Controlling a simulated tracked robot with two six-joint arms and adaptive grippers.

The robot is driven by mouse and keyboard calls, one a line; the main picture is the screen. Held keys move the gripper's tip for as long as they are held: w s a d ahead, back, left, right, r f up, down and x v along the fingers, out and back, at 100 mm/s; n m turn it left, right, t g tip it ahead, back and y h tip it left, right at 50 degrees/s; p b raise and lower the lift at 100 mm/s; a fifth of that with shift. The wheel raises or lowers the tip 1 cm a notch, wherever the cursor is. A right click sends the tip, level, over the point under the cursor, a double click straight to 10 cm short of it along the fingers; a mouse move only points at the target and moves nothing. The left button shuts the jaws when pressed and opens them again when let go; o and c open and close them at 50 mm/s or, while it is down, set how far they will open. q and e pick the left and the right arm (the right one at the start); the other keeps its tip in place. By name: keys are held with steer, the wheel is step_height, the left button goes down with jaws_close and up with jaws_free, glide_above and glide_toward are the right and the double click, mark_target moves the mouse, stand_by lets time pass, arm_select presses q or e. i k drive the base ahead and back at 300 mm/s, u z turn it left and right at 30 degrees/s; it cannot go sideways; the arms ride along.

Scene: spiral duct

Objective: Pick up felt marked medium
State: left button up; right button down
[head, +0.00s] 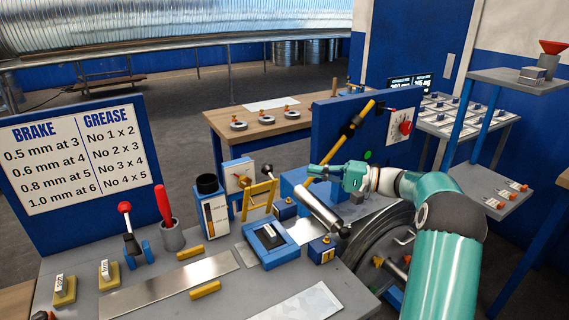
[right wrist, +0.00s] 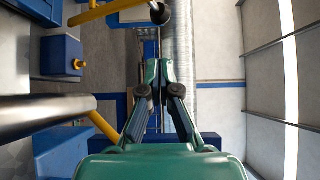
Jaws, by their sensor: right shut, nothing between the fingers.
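I cannot make out which thing is the felt marked medium; no such marking is readable. Three pale round pieces with brown knobs, one of them here (head: 267,120), lie on the wooden-topped table (head: 225,119), but I cannot tell if they are felts. My right gripper (head: 313,170) reaches in from the right above the grey bench, close to a yellow-and-black lever (head: 349,130). In the right wrist view its fingers (right wrist: 158,64) are together, with nothing between them. My left gripper is not in view.
The grey bench (head: 224,257) holds a blue tray with a dark pad (head: 258,253), a silver cylinder (head: 318,208), two labelled yellow blocks and a red-handled tool (head: 163,203). Shelves (head: 500,200) are at right.

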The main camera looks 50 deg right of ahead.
mark_target(268, 236)
steer(key=k, duration=1.5)
